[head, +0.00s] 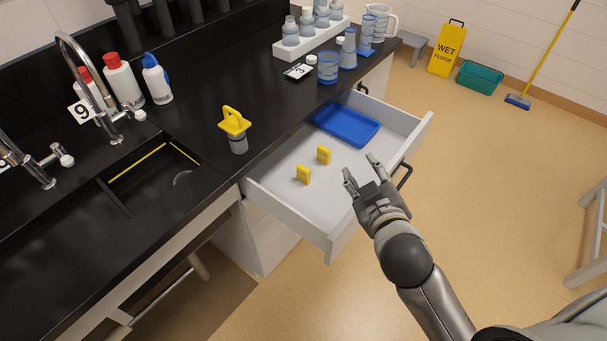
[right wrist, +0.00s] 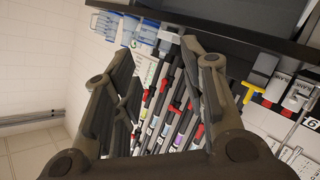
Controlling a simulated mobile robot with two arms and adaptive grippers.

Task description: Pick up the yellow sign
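A yellow wet floor sign (head: 447,50) stands upright on the floor against the far wall, near the top right of the head view. My right gripper (head: 361,168) is open and empty, above the front edge of the open drawer. It is well apart from the sign, which stands farther back and to the right. The right wrist view shows the same open fingers (right wrist: 158,58) with nothing between them. I cannot make out the sign in that view. My left gripper is not in view.
The open drawer (head: 285,204) juts from the black counter (head: 200,125) and holds a blue tray (head: 346,124) and two small yellow objects (head: 313,165). A teal bin (head: 480,77), a blue broom (head: 518,101) and a grey stool (head: 414,42) stand near the sign. The middle floor is clear.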

